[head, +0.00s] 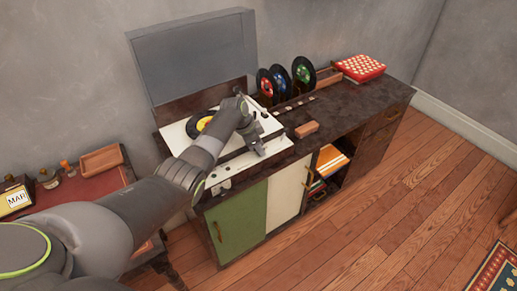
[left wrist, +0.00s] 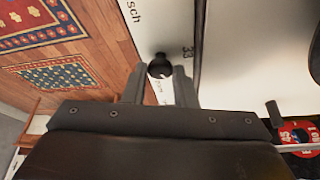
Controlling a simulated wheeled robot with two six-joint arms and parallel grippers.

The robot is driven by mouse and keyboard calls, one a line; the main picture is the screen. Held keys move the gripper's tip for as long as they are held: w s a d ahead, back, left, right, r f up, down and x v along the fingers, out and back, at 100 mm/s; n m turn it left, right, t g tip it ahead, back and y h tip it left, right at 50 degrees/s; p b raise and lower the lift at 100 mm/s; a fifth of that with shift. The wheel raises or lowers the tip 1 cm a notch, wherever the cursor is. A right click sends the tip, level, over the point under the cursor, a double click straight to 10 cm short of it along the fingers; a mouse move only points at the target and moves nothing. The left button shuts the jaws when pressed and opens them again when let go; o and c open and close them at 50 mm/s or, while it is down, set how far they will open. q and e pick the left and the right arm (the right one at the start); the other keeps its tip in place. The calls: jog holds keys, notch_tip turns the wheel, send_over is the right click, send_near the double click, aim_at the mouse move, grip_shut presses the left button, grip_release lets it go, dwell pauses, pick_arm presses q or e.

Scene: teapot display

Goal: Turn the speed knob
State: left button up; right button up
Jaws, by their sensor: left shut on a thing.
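The speed knob (left wrist: 159,65) is a small round black knob on the pale deck of the record player, beside a printed "33" in the left wrist view. My left gripper (left wrist: 160,80) is shut on it, with one finger on each side. In the head view my left gripper (head: 257,150) is low at the front edge of the white record player (head: 182,139), and it hides the knob there. A black record with a yellow label (head: 203,123) lies on the player, partly behind my arm. My right gripper is not in view.
The grey lid (head: 195,58) stands open behind the player. Upright records (head: 303,75), a red checkered box (head: 360,67) and a small brown block (head: 306,129) are on the dark cabinet (head: 350,112) to the right. A red-topped desk (head: 85,192) stands left.

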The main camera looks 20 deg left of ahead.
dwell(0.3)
pick_arm(q)
jog(key=o, duration=1)
jog(key=shift+r, duration=0.1)
jog(key=v, duration=1.7)
jog(key=shift+r, duration=0.15)
jog(key=shift+a, duration=0.1)
